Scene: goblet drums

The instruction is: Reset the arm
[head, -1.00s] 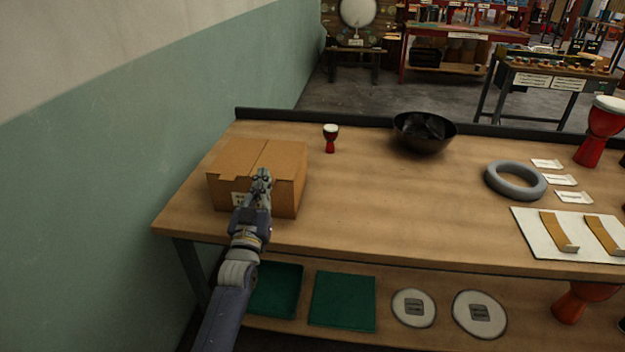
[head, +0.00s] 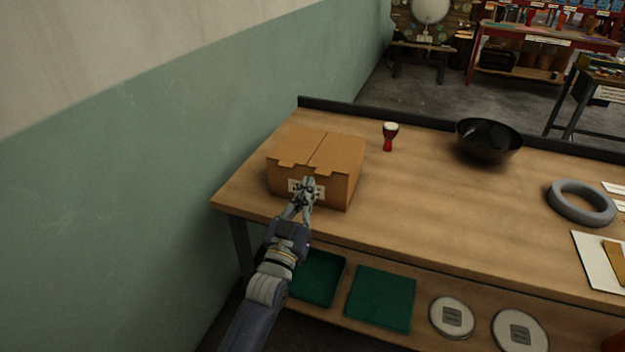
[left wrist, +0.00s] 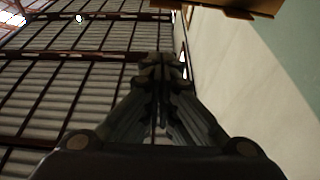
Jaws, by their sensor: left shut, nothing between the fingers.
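My left gripper (head: 309,186) is shut and empty. In the head view it shows in front of the labelled face of a cardboard box (head: 335,152); I cannot tell whether it touches. The left wrist view shows the shut fingers (left wrist: 163,65) pointing up toward the ceiling, with a brown edge (left wrist: 235,6) at the top that may be the box. My right gripper is not in view.
The box stands on a wooden table (head: 420,205) beside a green wall (head: 150,190). A small red drum (head: 389,137), a dark bowl (head: 488,140) and a grey ring (head: 581,203) stand on it. Green trays (head: 381,298) and round discs (head: 452,317) lie on the lower shelf.

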